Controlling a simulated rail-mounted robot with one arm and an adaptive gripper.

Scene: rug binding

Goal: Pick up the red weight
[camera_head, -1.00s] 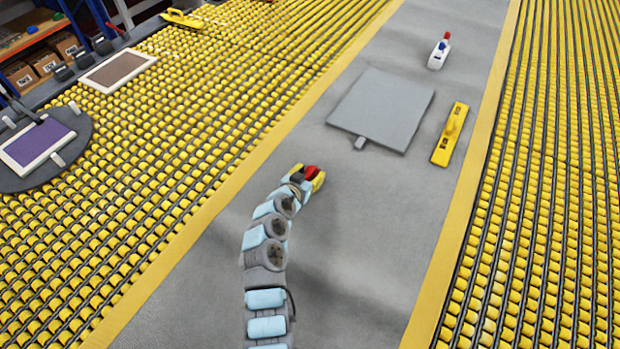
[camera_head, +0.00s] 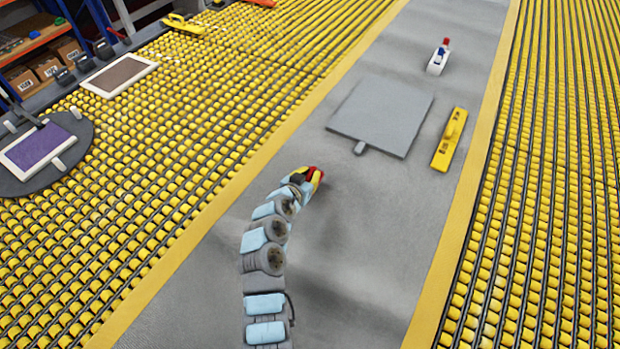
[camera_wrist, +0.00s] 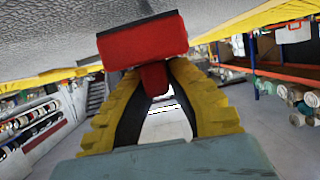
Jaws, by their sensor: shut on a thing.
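The red weight (camera_wrist: 143,42) is a red block with a narrower red stem under it in the wrist view. My gripper (camera_wrist: 155,80) has yellow fingers shut on the stem, with the wide block beyond the fingertips. In the head view, my gripper (camera_head: 316,176) is over the grey walkway, and a bit of the red weight (camera_head: 308,173) shows between the yellow fingers. The head view does not show clearly how high it is held.
A flat grey plate (camera_head: 382,115) lies ahead on the walkway. A yellow tool (camera_head: 449,140) lies to its right, and a white bottle-like item (camera_head: 437,60) stands beyond. Yellow roller beds flank the walkway. Framed pads (camera_head: 118,74) lie at left. The walkway around my gripper is clear.

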